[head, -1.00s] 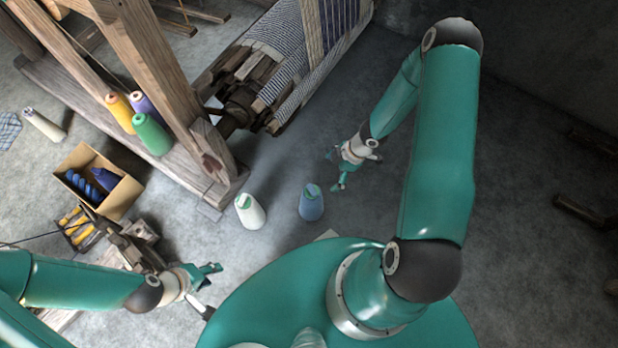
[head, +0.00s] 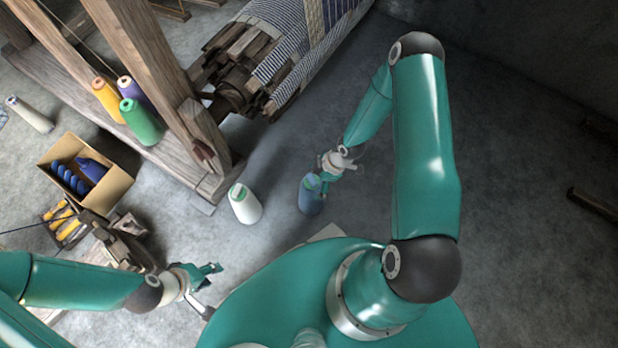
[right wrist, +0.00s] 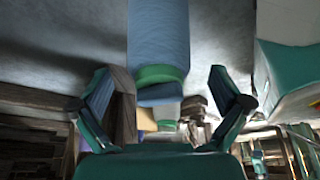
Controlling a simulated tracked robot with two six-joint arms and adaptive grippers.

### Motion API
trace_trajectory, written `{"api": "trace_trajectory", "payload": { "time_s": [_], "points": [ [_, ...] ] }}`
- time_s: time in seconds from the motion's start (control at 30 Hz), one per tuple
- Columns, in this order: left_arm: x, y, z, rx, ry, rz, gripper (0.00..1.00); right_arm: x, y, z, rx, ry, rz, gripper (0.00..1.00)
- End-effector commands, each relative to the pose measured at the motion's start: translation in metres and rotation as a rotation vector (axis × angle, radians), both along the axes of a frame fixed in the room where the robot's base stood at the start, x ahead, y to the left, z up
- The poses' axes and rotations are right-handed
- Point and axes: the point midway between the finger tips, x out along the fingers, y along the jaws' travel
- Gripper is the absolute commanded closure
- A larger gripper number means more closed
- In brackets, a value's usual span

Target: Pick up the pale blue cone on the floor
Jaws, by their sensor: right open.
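The pale blue cone (head: 309,197) stands on the floor in the middle of the head view, with a green band near its top. My right gripper (head: 325,178) is at the cone's upper part in the head view and covers some of its top. In the right wrist view the cone (right wrist: 158,40) lies between the two spread fingers of the right gripper (right wrist: 160,95), with gaps on both sides. The right gripper is open. My left gripper (head: 212,288) is at the lower left, well away from the cone, its fingers apart and nothing seen between them.
A white cone (head: 245,204) with a green top stands just left of the blue one. The loom's wooden post (head: 160,80) and base are further left, with several cones. A cardboard box (head: 118,187) sits at left. Floor right of my right arm is mostly clear.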

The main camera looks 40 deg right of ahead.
Motion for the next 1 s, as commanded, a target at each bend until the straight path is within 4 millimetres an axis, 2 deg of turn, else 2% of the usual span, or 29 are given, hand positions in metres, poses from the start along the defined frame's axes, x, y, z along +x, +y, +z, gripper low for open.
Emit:
{"api": "trace_trajectory", "payload": {
  "time_s": [0.03, 0.17, 0.47, 1.0],
  "points": [
    [0.0, 0.0, -0.009, 0.0, 0.0, 0.0, 0.6, -0.001, 0.004, -0.013, 0.001, 0.002, 0.001, 0.0],
    [0.0, 0.0, -0.013, 0.0, 0.0, 0.0, 0.6, 0.003, 0.009, -0.025, 0.0, 0.001, 0.003, 0.0],
    [0.0, 0.0, -0.013, 0.0, 0.0, 0.0, 0.6, 0.004, 0.01, -0.027, -0.001, 0.0, 0.001, 0.0],
    [0.0, 0.0, -0.013, 0.0, 0.0, 0.0, 0.6, 0.003, 0.011, -0.027, 0.001, 0.003, 0.003, 0.9]
  ]
}}
